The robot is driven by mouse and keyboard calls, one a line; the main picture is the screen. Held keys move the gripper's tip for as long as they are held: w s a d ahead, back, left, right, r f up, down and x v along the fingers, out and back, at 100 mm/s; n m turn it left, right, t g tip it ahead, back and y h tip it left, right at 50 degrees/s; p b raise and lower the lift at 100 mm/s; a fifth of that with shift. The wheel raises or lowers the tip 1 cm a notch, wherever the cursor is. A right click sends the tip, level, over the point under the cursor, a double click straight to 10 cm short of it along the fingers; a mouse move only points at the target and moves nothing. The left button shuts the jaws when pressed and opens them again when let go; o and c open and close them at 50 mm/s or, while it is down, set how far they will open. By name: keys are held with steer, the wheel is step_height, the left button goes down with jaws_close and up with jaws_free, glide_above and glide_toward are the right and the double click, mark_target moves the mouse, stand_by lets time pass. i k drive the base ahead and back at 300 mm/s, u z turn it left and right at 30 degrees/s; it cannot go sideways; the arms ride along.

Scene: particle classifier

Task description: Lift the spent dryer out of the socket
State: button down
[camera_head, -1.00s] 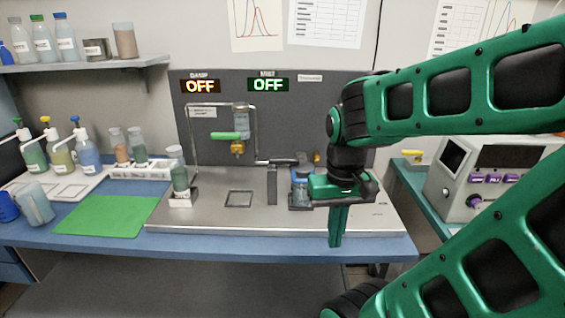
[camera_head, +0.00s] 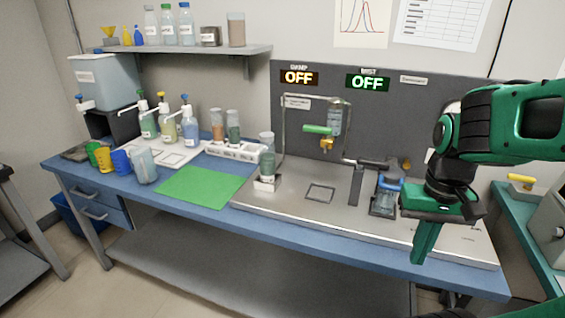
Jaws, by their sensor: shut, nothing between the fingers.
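My gripper (camera_head: 424,243) hangs point down over the right part of the steel tray (camera_head: 300,205), shut and empty. A clear vessel with a blue top (camera_head: 387,197) sits on the tray just left of my gripper, partly hidden by it. A tube with grey-green filling (camera_head: 267,166) stands upright in a small white holder (camera_head: 266,185) at the tray's left end, well apart from my gripper. I cannot tell for sure which of these is the spent dryer and its socket.
A dark lever (camera_head: 356,184) stands beside the blue-topped vessel. A wire frame with a green-handled valve (camera_head: 318,129) rises behind. A white rack (camera_head: 236,150) holds tubes with brown and green filling. The green mat (camera_head: 200,186) is clear. Pump bottles and cups stand at left.

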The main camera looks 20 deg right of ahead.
mark_target(267, 150)
steer(key=k, duration=1.25)
steer(key=z, duration=0.35)
steer(key=i, duration=1.6)
steer(key=u, duration=0.55)
